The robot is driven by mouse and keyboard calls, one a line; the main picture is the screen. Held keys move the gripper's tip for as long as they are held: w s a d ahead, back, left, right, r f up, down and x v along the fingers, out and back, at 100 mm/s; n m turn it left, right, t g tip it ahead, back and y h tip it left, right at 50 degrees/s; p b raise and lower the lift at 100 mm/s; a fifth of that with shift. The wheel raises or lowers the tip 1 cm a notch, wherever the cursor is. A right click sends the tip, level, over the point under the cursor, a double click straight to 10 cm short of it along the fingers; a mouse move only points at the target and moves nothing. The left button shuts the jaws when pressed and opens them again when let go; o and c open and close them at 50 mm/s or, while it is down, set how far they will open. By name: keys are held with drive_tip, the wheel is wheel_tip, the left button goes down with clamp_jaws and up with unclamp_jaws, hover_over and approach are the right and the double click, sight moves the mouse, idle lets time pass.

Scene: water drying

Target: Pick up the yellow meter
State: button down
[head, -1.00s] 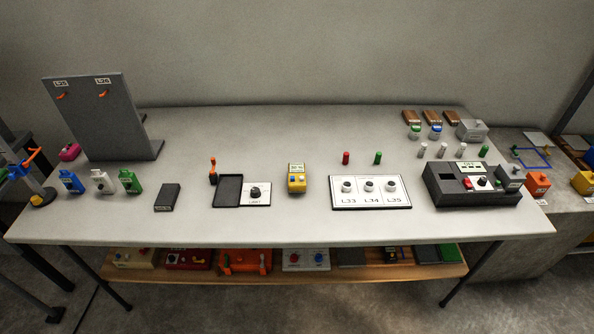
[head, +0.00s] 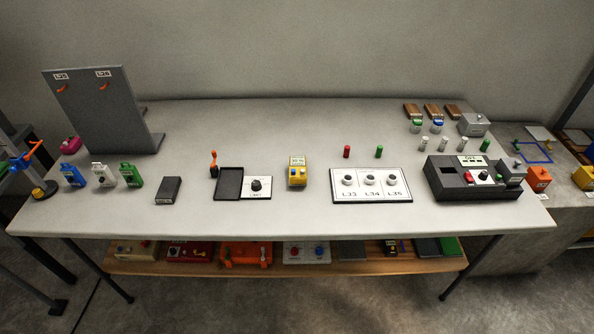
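The yellow meter (head: 297,176) stands upright near the middle of the grey table (head: 270,130). It has a pale display at its top and small coloured knobs on its front. It is between a black tray with a white knob panel (head: 258,187) on its left and a white panel with three knobs (head: 370,186) on its right, apart from both. Nothing touches or covers it. My gripper is not in view.
A black console (head: 470,180) is at the right. The table behind the meter is clear. A lower shelf (head: 290,267) holds several devices.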

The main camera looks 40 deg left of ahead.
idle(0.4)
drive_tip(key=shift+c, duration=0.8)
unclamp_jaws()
